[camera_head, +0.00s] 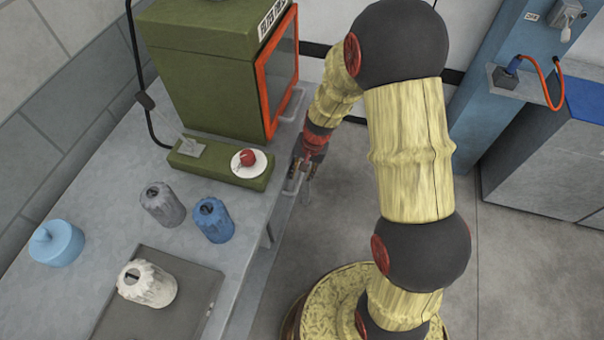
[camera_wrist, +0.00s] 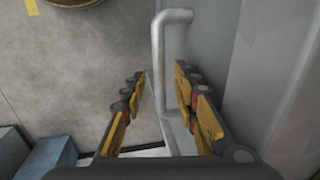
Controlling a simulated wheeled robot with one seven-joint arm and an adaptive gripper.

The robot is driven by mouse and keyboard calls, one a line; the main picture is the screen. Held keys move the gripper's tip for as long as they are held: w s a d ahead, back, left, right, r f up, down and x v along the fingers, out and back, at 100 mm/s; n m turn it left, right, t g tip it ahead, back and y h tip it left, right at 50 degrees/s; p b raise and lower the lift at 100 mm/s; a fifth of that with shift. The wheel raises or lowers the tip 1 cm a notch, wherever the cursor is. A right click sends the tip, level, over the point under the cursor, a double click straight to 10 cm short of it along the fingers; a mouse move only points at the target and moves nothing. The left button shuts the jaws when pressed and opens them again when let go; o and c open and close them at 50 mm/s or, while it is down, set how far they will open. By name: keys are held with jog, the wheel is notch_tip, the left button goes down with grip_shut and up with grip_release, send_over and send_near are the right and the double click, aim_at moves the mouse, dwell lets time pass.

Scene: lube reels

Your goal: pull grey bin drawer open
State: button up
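In the wrist view a pale metal bar handle (camera_wrist: 157,48) stands out from a grey front face (camera_wrist: 207,40), which looks like the bin drawer's. My gripper (camera_wrist: 161,72) is open, with one yellow-and-black finger on each side of the bar. The bar runs between the fingers; a gap shows on both sides, and I cannot tell if either touches it. In the head view my gripper (camera_head: 303,174) is low beside the right edge of the grey bench (camera_head: 235,255). My arm and gripper hide much of the drawer front there.
On the bench are a green machine with an orange-framed screen (camera_head: 283,70), a green box with a red button (camera_head: 248,157), and several ribbed reels, including a blue one (camera_head: 213,220). A grey tray (camera_head: 195,315) lies at the front. Floor (camera_head: 520,270) is clear to the right.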

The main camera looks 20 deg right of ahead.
jog(key=shift+f, duration=0.1)
jog(key=shift+c, duration=1)
grip_shut()
